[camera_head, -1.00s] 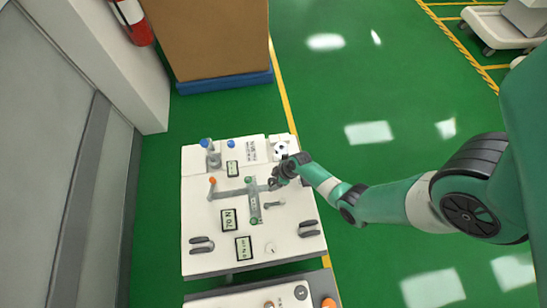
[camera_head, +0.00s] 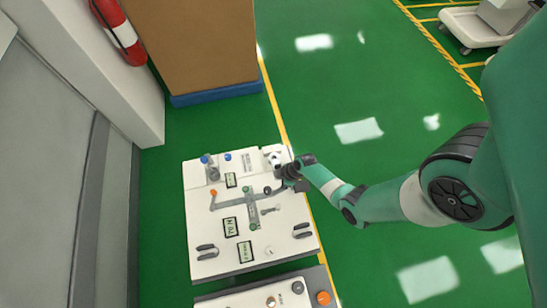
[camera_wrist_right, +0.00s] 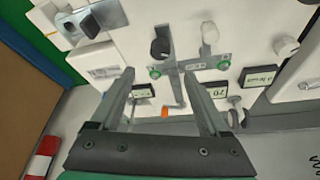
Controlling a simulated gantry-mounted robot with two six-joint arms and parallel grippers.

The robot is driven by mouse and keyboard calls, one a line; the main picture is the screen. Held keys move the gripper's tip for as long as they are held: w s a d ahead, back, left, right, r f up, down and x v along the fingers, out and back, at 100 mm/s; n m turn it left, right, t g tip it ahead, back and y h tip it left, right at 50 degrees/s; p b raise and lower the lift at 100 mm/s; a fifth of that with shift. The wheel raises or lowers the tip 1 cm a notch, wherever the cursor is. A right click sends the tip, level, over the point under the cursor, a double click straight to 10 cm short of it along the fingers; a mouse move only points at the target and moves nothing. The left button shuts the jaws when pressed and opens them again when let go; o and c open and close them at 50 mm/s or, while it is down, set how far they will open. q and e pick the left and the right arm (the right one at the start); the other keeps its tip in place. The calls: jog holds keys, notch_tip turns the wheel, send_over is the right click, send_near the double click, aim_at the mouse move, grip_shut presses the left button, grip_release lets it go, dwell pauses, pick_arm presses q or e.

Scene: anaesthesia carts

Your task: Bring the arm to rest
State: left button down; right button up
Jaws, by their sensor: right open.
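My right arm (camera_head: 385,200) reaches in from the right of the head view. Its gripper (camera_head: 283,176) is over the upper right part of a white anaesthesia cart panel (camera_head: 205,265). In the right wrist view the two grey fingers of the right gripper (camera_wrist_right: 159,76) are spread wide with nothing between their tips. Beyond them are a black knob (camera_wrist_right: 160,48), a green indicator (camera_wrist_right: 155,72) and an orange knob (camera_wrist_right: 165,112). Whether the fingers touch the panel I cannot tell. My left gripper is in neither view.
A second cart (camera_head: 250,299) with an orange knob (camera_head: 323,297) stands at the bottom. A brown box on a blue base (camera_head: 215,92) is behind, with a fire extinguisher (camera_head: 118,30) on the left wall. Green floor (camera_head: 340,90) is open to the right.

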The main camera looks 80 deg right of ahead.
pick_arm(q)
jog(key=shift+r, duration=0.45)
pick_arm(e)
jog(key=shift+s+r, duration=0.15)
jog(key=shift+r, duration=0.25)
